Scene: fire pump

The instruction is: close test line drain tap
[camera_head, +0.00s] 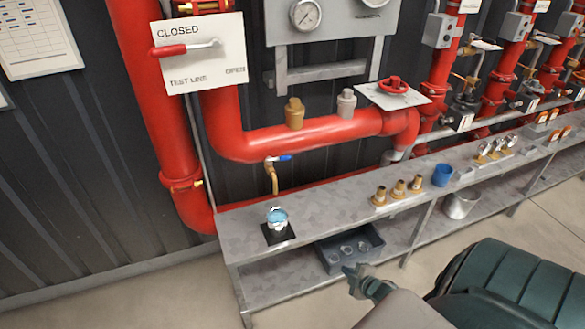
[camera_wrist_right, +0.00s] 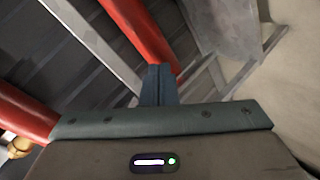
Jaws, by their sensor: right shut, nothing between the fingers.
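A small tap with a blue lever (camera_head: 279,158) sits under the horizontal red pipe (camera_head: 310,136). Its lever lies roughly level, along the pipe. A thin brass drain pipe (camera_head: 273,180) bends down from it towards the bench. My right gripper (camera_head: 350,276) is at the front of the grey bench, low, below and right of the tap and well apart from it. It is shut and empty, and its closed fingers (camera_wrist_right: 158,84) show in the right wrist view. The tap is not clearly seen there. My left gripper is not in view.
The grey metal bench (camera_head: 335,203) runs below the pipes. It bears a glass of bluish liquid (camera_head: 277,216), brass fittings (camera_head: 398,188) and a blue cup (camera_head: 442,175). A dark tray (camera_head: 372,244) is on the lower shelf. A TEST LINE plate (camera_head: 198,55) has a red lever (camera_head: 168,50) pointing left.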

